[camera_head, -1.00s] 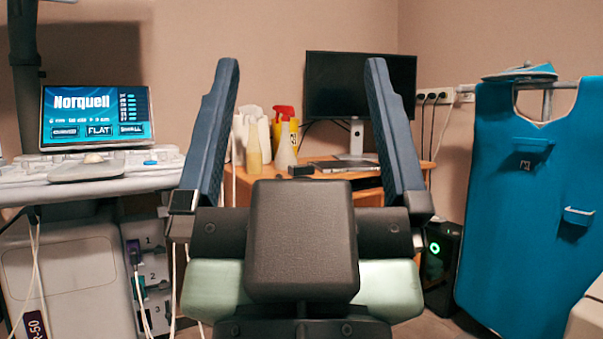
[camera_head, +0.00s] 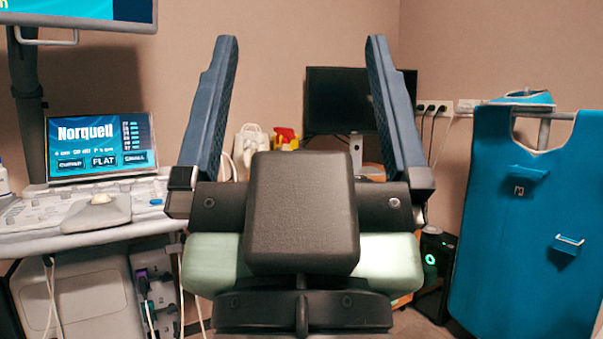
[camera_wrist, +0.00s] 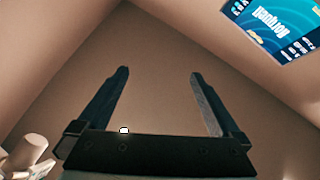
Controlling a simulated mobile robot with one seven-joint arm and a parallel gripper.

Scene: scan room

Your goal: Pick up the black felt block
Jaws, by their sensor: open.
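My gripper (camera_head: 301,60) is raised in front of me with its two blue-black fingers wide apart, empty. In the wrist view the open fingers (camera_wrist: 160,85) point at bare wall and ceiling. I cannot make out the black felt block in either current view. My gripper's dark body covers most of the desk at the back. A small dark block showed on that desk in the earlier head view.
An ultrasound console (camera_head: 95,215) with a lit screen stands at left. A black monitor (camera_head: 340,98) and a red-topped bottle (camera_head: 286,138) stand behind my gripper. A blue apron (camera_head: 525,220) hangs at right. A black computer case (camera_head: 433,265) is on the floor.

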